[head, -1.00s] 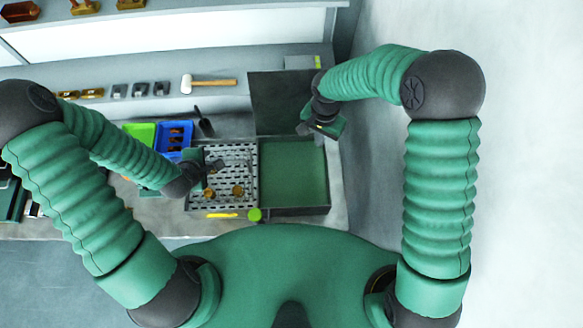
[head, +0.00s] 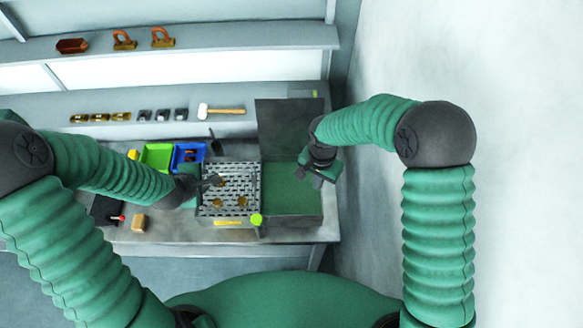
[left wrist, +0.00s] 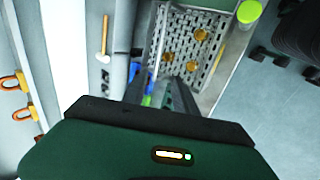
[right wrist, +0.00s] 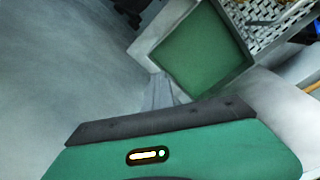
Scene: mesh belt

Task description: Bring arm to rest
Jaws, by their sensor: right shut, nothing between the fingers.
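My left gripper (head: 214,181) hangs over the left part of the metal mesh belt (head: 207,212). In the left wrist view its two fingers (left wrist: 158,92) stand apart with nothing between them. Three brass pieces (head: 242,202) lie on the mesh; they also show in the left wrist view (left wrist: 194,67). My right gripper (head: 319,180) is over the right edge of the green tray (head: 285,190), apart from the mesh. In the right wrist view its fingers (right wrist: 160,90) are together and empty, with the green tray (right wrist: 203,50) beyond them.
A dark panel (head: 283,128) stands behind the tray. Green (head: 155,156) and blue (head: 188,153) bins sit left of the mesh. A mallet (head: 222,110) and small parts lie on the shelf behind. A green knob (head: 257,219) is at the mesh's front. Floor at right is clear.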

